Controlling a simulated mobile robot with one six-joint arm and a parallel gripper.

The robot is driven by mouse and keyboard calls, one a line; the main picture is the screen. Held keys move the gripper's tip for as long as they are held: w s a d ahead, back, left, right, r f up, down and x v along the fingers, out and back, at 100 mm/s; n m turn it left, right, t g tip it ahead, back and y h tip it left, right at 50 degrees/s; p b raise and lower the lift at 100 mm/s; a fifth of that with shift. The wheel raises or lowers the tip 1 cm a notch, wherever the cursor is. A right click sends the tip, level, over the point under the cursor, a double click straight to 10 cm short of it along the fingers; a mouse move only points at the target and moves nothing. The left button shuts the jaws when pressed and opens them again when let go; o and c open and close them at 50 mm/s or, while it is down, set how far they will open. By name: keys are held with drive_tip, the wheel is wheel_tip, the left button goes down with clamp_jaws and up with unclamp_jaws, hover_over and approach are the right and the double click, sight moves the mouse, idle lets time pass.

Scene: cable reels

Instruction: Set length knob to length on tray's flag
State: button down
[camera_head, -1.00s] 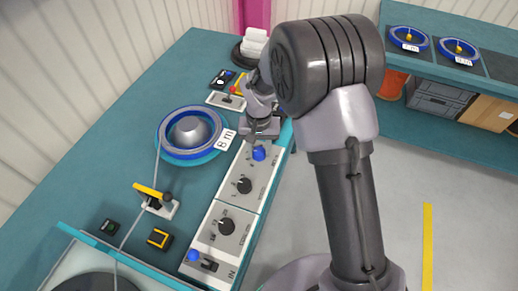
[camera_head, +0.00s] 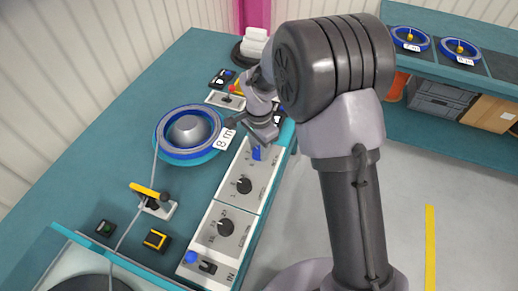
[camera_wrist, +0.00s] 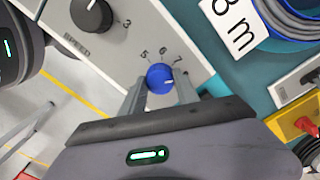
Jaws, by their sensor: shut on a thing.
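The blue length knob (camera_wrist: 159,78) sits on the white panel in the wrist view, by the printed numbers 5, 6 and 7. Its white mark points right, past the 7. My gripper (camera_wrist: 162,90) is shut on the knob, one finger on each side. In the head view my gripper (camera_head: 260,138) is over the far end of the panel, partly hiding the knob (camera_head: 257,154). The tray's white flag (camera_head: 225,139) reads 8 m; it also shows in the wrist view (camera_wrist: 234,18). The tray (camera_head: 187,133) holds a blue reel left of the panel.
A black speed knob (camera_wrist: 91,14) is beside the length knob. Another black knob (camera_head: 226,227) and a blue knob (camera_head: 192,257) are nearer on the panel. A yellow-handled device (camera_head: 151,196) stands on the cable line. Two more reels (camera_head: 411,39) are on the back-right bench.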

sight(259, 151)
drive_tip(key=shift+m, duration=0.9)
drive_tip(key=c, duration=0.9)
unclamp_jaws()
wheel_tip(259, 151, up, 17)
drive_tip(key=p, duration=0.6)
drive_tip(key=shift+r, duration=0.2)
